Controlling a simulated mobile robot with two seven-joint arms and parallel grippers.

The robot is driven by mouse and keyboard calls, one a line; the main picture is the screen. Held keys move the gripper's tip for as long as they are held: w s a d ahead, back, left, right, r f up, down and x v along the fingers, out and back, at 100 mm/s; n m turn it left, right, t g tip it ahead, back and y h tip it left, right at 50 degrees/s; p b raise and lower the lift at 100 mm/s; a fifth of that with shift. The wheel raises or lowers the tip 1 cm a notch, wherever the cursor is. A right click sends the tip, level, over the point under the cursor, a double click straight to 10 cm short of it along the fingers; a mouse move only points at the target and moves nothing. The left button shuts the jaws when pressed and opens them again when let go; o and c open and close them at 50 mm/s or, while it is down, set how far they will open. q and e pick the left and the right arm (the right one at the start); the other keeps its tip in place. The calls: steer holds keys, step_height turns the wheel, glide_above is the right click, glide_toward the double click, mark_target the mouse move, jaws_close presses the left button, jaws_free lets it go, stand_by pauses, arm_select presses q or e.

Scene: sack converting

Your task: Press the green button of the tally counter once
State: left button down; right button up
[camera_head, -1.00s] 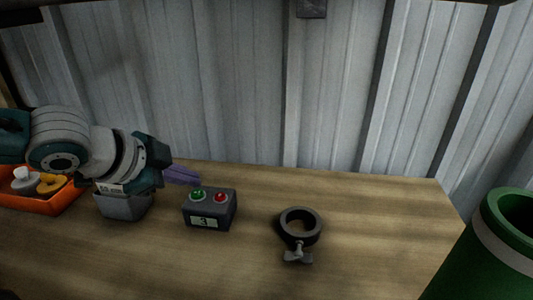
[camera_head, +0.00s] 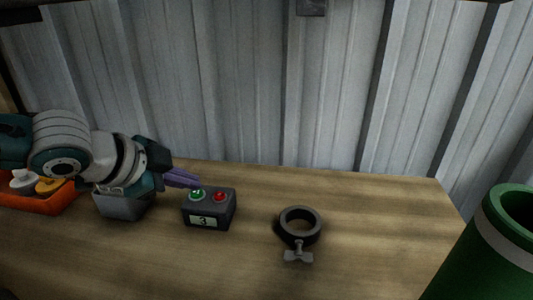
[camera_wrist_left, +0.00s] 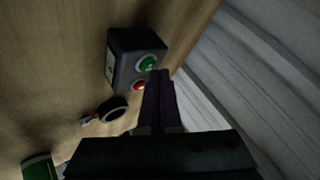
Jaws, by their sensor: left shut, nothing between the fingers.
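The tally counter (camera_head: 209,208) is a dark box on the wooden table, left of centre in the head view. Its display reads 3. On top it has a green button (camera_head: 197,195) on the left and a red button (camera_head: 219,196) on the right. My left gripper (camera_head: 197,182) is shut and empty, its purple fingers just behind and above the green button. In the left wrist view the fingertips (camera_wrist_left: 160,73) lie close beside the green button (camera_wrist_left: 148,63); I cannot tell whether they touch it. The red button (camera_wrist_left: 139,85) also shows there. My right gripper is not in view.
A black ring clamp (camera_head: 299,228) with a wing screw lies right of the counter. A grey container (camera_head: 124,206) and an orange tray (camera_head: 42,203) with small parts stand at left. A green bin (camera_head: 480,255) is at right. A corrugated wall (camera_head: 250,90) stands behind.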

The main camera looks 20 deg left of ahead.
arm_select(q)
steer(key=shift+f+b, duration=0.3)
steer(key=shift+f, duration=0.1)
stand_by(0.3)
steer(key=shift+r, duration=0.1)
steer(key=shift+r+p, duration=0.75)
steer(key=shift+p, duration=0.2)
step_height(320, 180, up, 5)
steer(key=p, duration=0.5)
steer(key=shift+d, duration=0.1)
stand_by(0.5)
